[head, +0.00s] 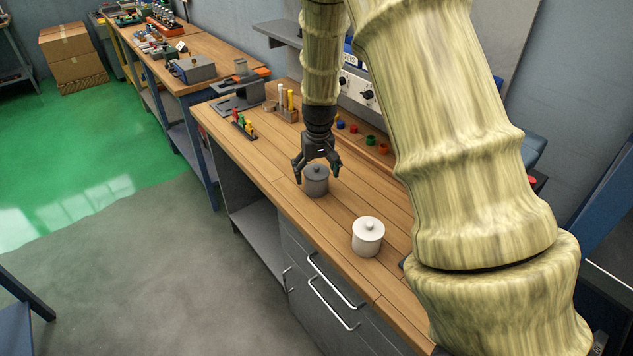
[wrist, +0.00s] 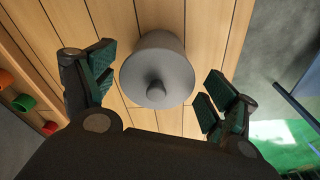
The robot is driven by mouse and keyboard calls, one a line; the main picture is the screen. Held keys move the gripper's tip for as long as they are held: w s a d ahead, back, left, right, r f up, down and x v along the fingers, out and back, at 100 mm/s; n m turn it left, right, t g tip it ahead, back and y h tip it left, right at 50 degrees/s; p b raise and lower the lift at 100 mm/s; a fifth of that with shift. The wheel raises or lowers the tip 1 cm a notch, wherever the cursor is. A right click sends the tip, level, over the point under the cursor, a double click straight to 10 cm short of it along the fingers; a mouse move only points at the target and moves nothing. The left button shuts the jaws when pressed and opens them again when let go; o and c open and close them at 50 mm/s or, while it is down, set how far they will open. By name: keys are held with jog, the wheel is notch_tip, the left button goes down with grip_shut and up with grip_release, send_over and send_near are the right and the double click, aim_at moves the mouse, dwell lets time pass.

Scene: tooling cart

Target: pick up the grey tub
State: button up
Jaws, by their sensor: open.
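The grey tub (head: 316,182) stands upright on the wooden worktop, a lidded cylinder with a small knob on top. My gripper (head: 316,174) is directly above it, pointing down, with its fingers spread to either side of the tub's top. In the wrist view the grey tub (wrist: 157,72) lies between and ahead of the open fingers (wrist: 158,92), with a visible gap on both sides. No contact shows. The tub's knob faces the wrist camera.
A white lidded tub (head: 368,237) stands nearer on the same worktop (head: 285,185). Coloured pegs (head: 244,123) and a holder with upright tubes (head: 287,104) are further back. My arm hides the right part of the bench.

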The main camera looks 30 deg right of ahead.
jog(key=shift+w+d+f+p, duration=0.1)
jog(key=shift+w+f+p, duration=0.1)
jog(key=shift+f, duration=0.55)
jog(key=shift+w+d+f+p, duration=0.1)
jog(key=shift+f+p, duration=0.05)
jog(key=shift+f, duration=0.6)
jog(key=shift+s, duration=0.1)
jog(key=c, duration=1.3)
